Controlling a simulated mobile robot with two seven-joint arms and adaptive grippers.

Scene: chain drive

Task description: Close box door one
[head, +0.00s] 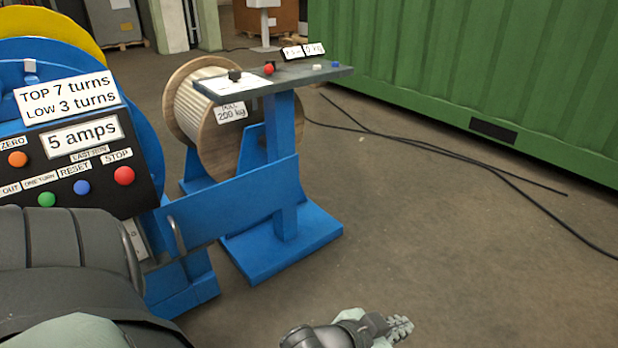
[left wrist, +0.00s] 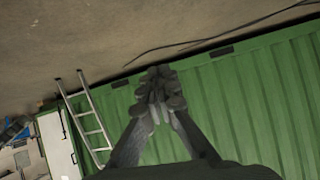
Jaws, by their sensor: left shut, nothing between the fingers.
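A blue panel with a metal handle (head: 230,203) juts out from the right side of the blue machine (head: 145,150) in the head view. It may be a box door; I cannot tell whether it is box door one or how it is hinged. My left gripper (head: 396,329) is low at the bottom of the head view, over the floor, to the right of and apart from the panel. In the left wrist view my left gripper (left wrist: 157,88) has its fingers together with nothing between them. My right gripper is not in view.
A control panel with coloured buttons (head: 80,165) is at the left. A wooden rope drum (head: 205,118) and a small blue stand (head: 286,165) are behind. Black cables (head: 440,150) lie before a green container (head: 480,80). A ladder (left wrist: 84,120) shows in the wrist view.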

